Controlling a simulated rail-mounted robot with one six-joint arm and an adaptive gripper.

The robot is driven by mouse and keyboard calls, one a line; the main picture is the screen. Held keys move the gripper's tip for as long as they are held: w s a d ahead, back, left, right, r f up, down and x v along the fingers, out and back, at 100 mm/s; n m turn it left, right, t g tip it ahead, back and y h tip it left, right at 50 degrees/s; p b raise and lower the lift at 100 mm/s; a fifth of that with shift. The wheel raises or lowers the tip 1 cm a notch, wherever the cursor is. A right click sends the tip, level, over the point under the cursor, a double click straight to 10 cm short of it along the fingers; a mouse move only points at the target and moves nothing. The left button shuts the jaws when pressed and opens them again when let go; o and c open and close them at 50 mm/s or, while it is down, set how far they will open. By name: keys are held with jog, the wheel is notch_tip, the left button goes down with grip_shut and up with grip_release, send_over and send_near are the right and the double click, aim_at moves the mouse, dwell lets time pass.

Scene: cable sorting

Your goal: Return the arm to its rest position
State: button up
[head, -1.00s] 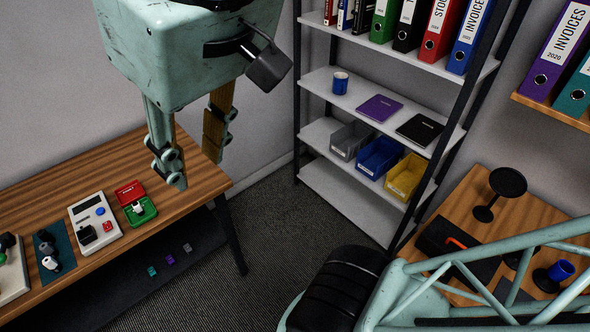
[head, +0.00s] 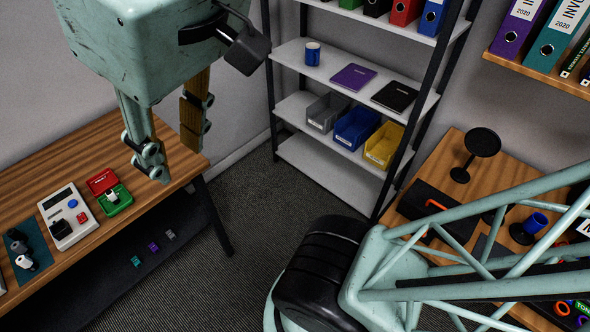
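My gripper (head: 176,160) hangs at the upper left of the head view, pointing down near the right end of the wooden table (head: 65,168). Its two fingers are apart, with a clear gap and nothing between them. A green-and-red open case (head: 117,203) with a small white item in it lies on the table below and left of the fingers. A dark teal mat (head: 22,252) with dark and white items lies at the left edge.
A shelf rack (head: 320,163) holds binders, a blue mug (head: 312,53), notebooks, and grey, blue and yellow bins. A wooden desk (head: 452,170) at right carries a black round stand (head: 482,142) and a blue cup (head: 535,222). My arm's lattice link crosses the lower right. Carpet between is clear.

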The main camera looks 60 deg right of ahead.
notch_tip(320, 180, down, 6)
jog(key=b, duration=0.5)
jog(key=shift+s, duration=0.2)
dwell(0.9)
